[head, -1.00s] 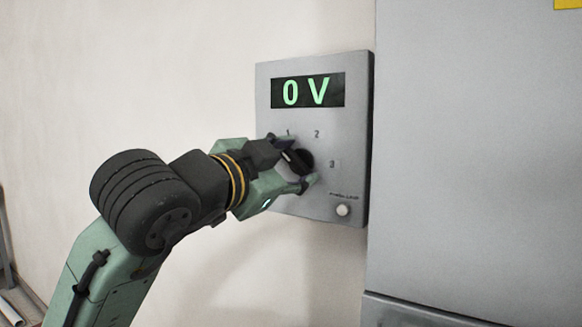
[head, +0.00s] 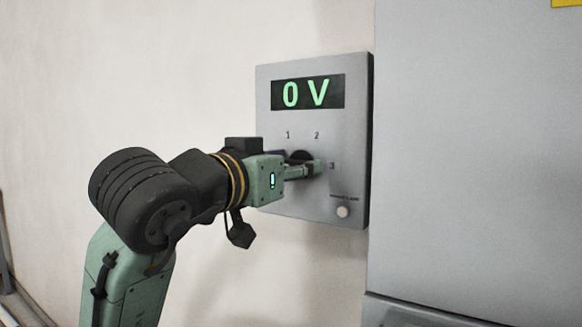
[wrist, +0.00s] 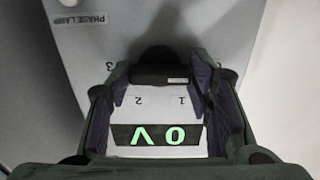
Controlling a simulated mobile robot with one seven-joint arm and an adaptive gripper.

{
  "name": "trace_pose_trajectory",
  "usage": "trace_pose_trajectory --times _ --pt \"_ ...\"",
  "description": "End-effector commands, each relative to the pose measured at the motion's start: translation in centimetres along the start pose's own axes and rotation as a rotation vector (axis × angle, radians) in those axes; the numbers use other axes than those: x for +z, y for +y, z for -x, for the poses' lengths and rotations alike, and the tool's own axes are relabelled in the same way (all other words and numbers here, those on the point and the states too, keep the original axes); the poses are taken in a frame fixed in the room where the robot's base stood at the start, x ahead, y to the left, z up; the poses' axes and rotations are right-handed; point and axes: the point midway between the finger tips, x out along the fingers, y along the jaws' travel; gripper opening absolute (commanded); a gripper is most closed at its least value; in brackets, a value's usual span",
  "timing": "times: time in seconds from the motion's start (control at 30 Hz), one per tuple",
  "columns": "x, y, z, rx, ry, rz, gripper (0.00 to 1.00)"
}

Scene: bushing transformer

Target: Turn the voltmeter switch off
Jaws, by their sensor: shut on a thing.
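The voltmeter is a grey wall panel (head: 350,110) with a green display (head: 308,91) reading 0 V. Its black rotary switch (head: 301,156) sits below the display, among the numbers 1, 2 and 3. My gripper (head: 308,170) is at the switch with its fingers shut on it, and hides much of it in the head view. In the wrist view the panel appears upside down. There the switch (wrist: 160,72) lies between the two fingers, with a small white mark on its bar.
A white round lamp (head: 343,211) labelled phase lamp sits at the panel's lower right. A large grey cabinet (head: 470,170) stands close to the right of the panel. The pale wall (head: 180,70) to the left is clear.

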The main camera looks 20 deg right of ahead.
Motion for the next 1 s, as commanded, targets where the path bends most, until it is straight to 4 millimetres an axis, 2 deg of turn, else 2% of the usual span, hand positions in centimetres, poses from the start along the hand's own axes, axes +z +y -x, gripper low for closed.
trace_pose_trajectory --times 0.53,0.57,0.87,1.0 --pt "0.01 0.00 -0.02 0.001 -0.001 0.027 0.19" --pt "0.01 0.00 -0.02 0.001 -0.001 0.027 0.47" --pt "0.00 0.00 -0.01 0.000 0.000 0.026 0.67" --pt "0.00 0.00 0.00 0.000 0.000 0.025 0.67"
